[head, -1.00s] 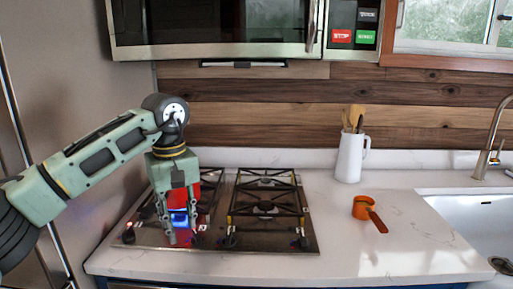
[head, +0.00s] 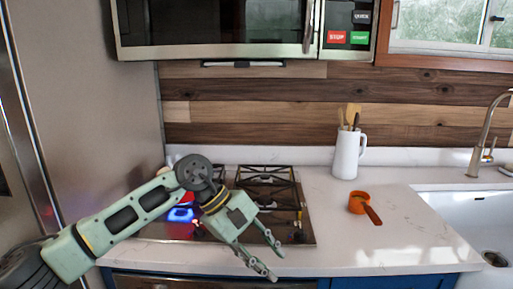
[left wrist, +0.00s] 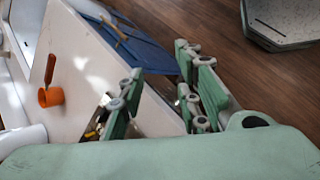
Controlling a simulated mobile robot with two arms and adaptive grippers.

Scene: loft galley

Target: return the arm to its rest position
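My left arm (head: 125,217) comes in from the left, over the front left of the counter. Its green left gripper (head: 275,262) hangs in front of the cooktop, near the counter's front edge, fingers pointing down and to the right. The fingers are apart with nothing between them. The left wrist view also shows the spread, empty fingers (left wrist: 160,75), with counter and floor beyond. My right gripper is in neither view.
A red and blue object (head: 181,214), partly hidden by my arm, stands on the cooktop (head: 308,236). An orange cup with a handle (head: 359,203) and a white utensil jug (head: 346,155) stand on the counter (head: 345,240). The microwave (head: 215,52) hangs above.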

